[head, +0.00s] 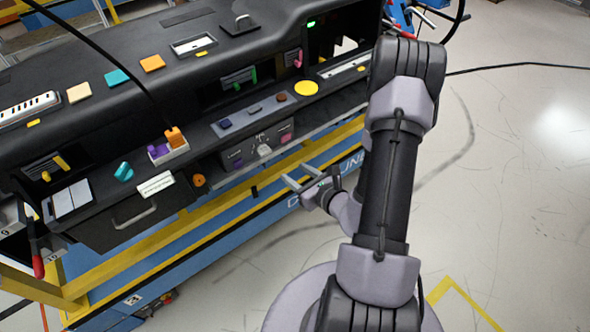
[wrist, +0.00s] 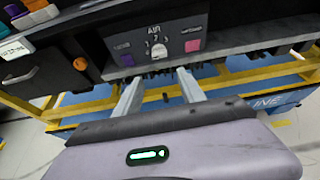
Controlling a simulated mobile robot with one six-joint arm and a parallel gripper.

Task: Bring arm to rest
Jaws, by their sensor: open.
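My gripper (head: 302,184) is open and empty in the head view, in front of the lower edge of the dashboard module (head: 110,140). In the wrist view my gripper (wrist: 158,88) shows two separated grey fingers with nothing between them. They point toward the AIR control panel (wrist: 160,42), which has a white knob, a purple button and a pink button. The AIR panel also shows in the head view (head: 248,152), up and left of the fingers. My arm is bent, with its elbow raised at the right of the dashboard.
A yellow and blue frame (head: 220,215) carries the dashboard. A drawer with a handle (head: 135,214) is at lower left. An orange knob (head: 199,180) sits left of the AIR panel. A steering wheel (head: 455,18) is at upper right. Open floor (head: 510,170) lies to the right.

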